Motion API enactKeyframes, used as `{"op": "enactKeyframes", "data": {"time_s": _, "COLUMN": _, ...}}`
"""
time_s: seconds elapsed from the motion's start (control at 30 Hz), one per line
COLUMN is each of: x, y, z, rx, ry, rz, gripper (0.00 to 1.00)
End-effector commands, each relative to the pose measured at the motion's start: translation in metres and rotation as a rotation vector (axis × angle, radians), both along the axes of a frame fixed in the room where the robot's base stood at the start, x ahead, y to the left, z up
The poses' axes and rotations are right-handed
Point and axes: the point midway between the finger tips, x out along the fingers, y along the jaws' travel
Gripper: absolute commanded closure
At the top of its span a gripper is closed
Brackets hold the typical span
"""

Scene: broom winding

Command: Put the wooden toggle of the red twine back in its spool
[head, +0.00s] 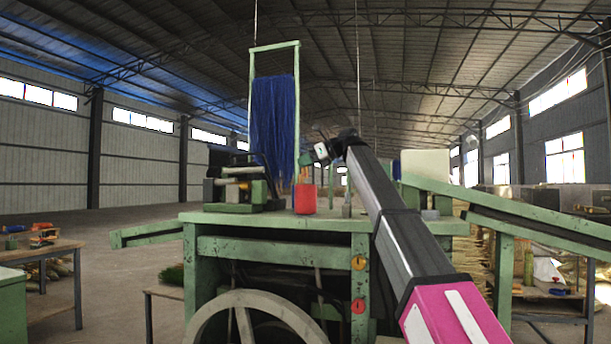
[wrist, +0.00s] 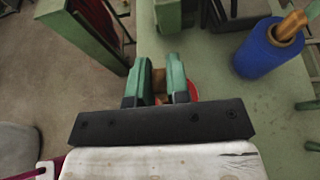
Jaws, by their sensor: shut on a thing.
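The red twine spool (head: 305,200) stands upright on the green bench top (head: 265,217). In the wrist view only a sliver of its red rim (wrist: 194,90) shows beside the right finger; the rest is hidden behind my gripper. My gripper (wrist: 159,78) has green fingers and is shut on the wooden toggle (wrist: 159,87), a brown piece between them. In the head view my gripper (head: 306,160) is above the red spool. Whether the toggle's lower end is inside the spool cannot be told.
A blue spool (wrist: 262,57) with a wooden toggle (wrist: 291,26) in it stands to the right in the wrist view. A green machine block (head: 238,190) is left of the red spool. A tall green frame with blue strands (head: 274,120) rises behind.

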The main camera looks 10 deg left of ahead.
Motion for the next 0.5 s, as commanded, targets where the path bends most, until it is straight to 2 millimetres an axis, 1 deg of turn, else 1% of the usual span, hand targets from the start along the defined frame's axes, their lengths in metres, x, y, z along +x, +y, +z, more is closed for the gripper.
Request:
{"op": "enactKeyframes", "data": {"time_s": 0.03, "x": 0.003, "y": 0.0, "z": -0.001, "rx": 0.0, "ry": 0.0, "rz": 0.0, "gripper": 1.0}}
{"op": "enactKeyframes", "data": {"time_s": 0.17, "x": 0.003, "y": -0.001, "z": -0.009, "rx": 0.0, "ry": 0.0, "rz": 0.0, "gripper": 1.0}}
{"op": "enactKeyframes", "data": {"time_s": 0.4, "x": 0.002, "y": -0.001, "z": -0.04, "rx": 0.0, "ry": 0.001, "rz": 0.001, "gripper": 1.0}}
{"op": "enactKeyframes", "data": {"time_s": 0.5, "x": 0.003, "y": -0.001, "z": -0.043, "rx": 0.0, "ry": 0.0, "rz": 0.0, "gripper": 1.0}}
